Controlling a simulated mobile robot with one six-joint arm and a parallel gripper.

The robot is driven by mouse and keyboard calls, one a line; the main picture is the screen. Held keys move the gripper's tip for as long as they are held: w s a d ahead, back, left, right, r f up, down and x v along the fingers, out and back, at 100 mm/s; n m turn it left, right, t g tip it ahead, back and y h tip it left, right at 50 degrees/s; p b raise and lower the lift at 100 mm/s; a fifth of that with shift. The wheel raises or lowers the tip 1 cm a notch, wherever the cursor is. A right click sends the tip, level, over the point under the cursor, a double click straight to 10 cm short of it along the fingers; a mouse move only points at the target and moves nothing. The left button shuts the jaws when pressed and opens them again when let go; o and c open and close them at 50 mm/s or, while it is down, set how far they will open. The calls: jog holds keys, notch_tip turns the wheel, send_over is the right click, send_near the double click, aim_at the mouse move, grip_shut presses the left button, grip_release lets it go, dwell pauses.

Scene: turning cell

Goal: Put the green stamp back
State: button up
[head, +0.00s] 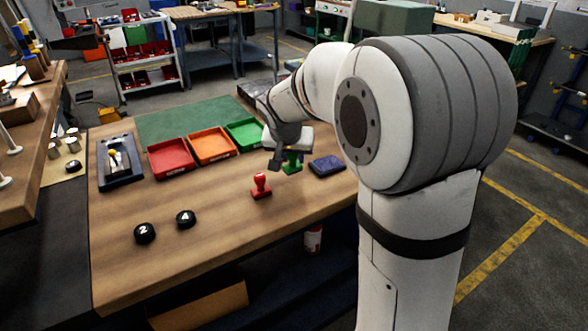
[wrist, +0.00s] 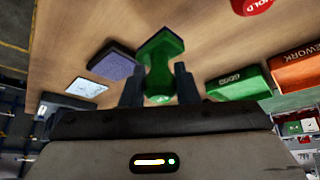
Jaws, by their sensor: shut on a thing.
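The green stamp (head: 292,163) is in my gripper (head: 283,157), between the red stamp and the ink pad. In the wrist view the green stamp (wrist: 160,48) sits between both fingers of my gripper (wrist: 159,75), which are shut on its handle, with its wider base beyond the fingertips. I cannot tell whether its base touches the table. The red stamp (head: 261,185) stands upright on the table, left of and nearer than the green one. The dark blue-purple ink pad (head: 326,165) lies to the right; it also shows in the wrist view (wrist: 113,66).
Red (head: 170,158), orange (head: 211,145) and green (head: 244,133) trays stand in a row behind. A dark holder (head: 120,162) is at the left. Two black knobs, marked 2 (head: 145,232) and 4 (head: 186,218), sit near the front. The table's front middle is clear.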

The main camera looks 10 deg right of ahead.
aim_at(292, 164)
jog(key=shift+s+f, duration=0.1)
jog(key=shift+f, duration=1.85)
jog(key=shift+f+b, duration=0.15)
jog(key=shift+b, duration=0.2)
jog(key=o, duration=0.8)
